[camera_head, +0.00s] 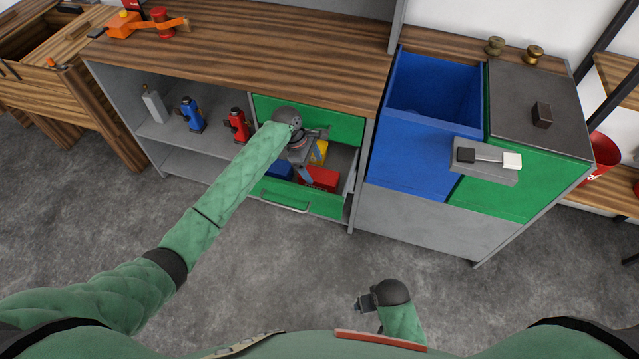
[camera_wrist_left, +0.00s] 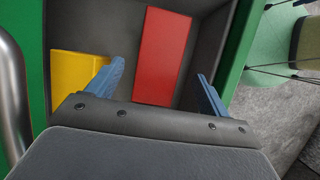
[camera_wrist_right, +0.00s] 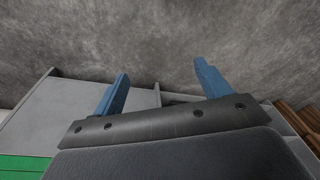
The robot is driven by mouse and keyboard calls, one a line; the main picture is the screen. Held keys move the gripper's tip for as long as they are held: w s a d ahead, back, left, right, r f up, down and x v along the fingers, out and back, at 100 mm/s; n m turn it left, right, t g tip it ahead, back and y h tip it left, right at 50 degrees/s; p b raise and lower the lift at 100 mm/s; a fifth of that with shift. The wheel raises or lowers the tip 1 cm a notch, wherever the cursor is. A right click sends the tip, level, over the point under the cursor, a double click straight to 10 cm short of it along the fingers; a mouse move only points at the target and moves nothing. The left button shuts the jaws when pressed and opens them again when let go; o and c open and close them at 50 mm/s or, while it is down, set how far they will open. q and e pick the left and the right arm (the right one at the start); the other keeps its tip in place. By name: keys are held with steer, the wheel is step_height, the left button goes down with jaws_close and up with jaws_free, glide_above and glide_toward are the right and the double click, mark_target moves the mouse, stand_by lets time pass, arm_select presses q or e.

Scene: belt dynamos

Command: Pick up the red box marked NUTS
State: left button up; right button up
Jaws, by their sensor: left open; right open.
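A red box (camera_head: 322,179) lies in the open drawer below the workbench top; no marking on it is readable. It also shows in the left wrist view (camera_wrist_left: 165,50), with its near part between my left fingers. My left gripper (camera_head: 312,153) is open and empty over the drawer, pointing down into it. In the left wrist view, the left gripper's blue fingers (camera_wrist_left: 160,72) stand apart, one on each side of the red box, and contact cannot be told. My right gripper (camera_head: 364,303) is open and empty, low in front of my body, with its fingers (camera_wrist_right: 161,71) over the floor.
A yellow box (camera_head: 320,150) and a blue box (camera_head: 278,169) share the drawer (camera_head: 285,203). The yellow box (camera_wrist_left: 72,78) is close to one left finger. A blue bin (camera_head: 415,160) stands right of the drawer. Grey floor in front is clear.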

mark_target(317, 174)
arm_select(q)
steer(key=shift+f, duration=0.4)
steer(key=shift+d+f, duration=0.1)
steer(key=shift+f, duration=0.05)
steer(key=shift+x, duration=1.05)
steer(key=p+x, duration=0.1)
steer(key=x, duration=0.4)
steer(key=shift+f+p, duration=0.2)
steer(key=shift+p, duration=0.2)
arm_select(e)
step_height(317, 174, down, 6)
steer(key=s, duration=0.1)
steer(key=shift+s+d, duration=0.3)
steer(key=shift+d, duration=0.1)
steer(key=shift+r, duration=0.2)
arm_select(q)
steer(key=c, duration=1.5)
arm_select(e)
steer(key=shift+f, duration=0.15)
